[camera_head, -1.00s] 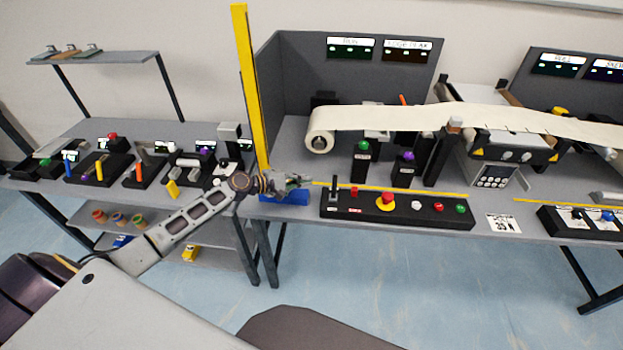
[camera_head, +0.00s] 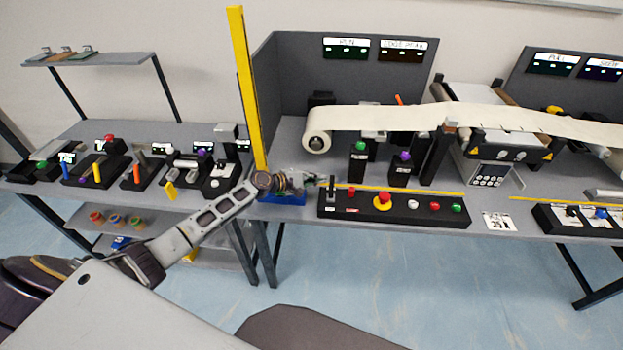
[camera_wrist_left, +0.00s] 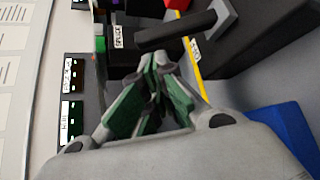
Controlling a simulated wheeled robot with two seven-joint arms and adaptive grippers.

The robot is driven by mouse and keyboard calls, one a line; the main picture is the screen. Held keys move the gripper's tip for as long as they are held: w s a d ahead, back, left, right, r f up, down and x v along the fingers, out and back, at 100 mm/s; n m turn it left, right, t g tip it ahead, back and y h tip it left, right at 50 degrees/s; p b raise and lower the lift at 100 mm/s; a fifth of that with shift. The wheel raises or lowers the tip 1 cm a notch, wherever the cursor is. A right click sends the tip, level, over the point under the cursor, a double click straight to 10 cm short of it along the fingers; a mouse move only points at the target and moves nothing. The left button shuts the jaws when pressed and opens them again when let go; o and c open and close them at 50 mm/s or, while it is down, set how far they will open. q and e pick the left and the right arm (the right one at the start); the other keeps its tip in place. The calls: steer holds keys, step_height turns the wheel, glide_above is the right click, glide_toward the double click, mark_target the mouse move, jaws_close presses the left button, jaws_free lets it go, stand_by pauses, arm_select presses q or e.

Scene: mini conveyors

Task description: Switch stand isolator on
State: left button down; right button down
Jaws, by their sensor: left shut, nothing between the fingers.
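A long black control panel (camera_head: 365,211) lies along the bench's front edge. At its left end stands a black lever (camera_head: 331,189), upright; I take this for the stand isolator, but its label is too small to read in the head view. My left gripper (camera_head: 314,181) is just left of the lever's top, shut and empty. In the left wrist view, the closed fingertips (camera_wrist_left: 156,62) point towards a black bar-like handle (camera_wrist_left: 176,31), close to it. I cannot tell whether they touch it. My right gripper is not in view.
Red, white and green buttons and a red-on-yellow mushroom button (camera_head: 383,199) sit along the panel. A yellow post (camera_head: 247,85) rises behind my left wrist, with a blue block (camera_head: 284,199) below. A paper roll (camera_head: 318,143) is behind the panel. A left bench holds several small devices.

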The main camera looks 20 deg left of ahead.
arm_select(q)
steer(key=shift+x, duration=1.2)
steer(key=shift+s, duration=0.1)
steer(key=shift+b, duration=0.55)
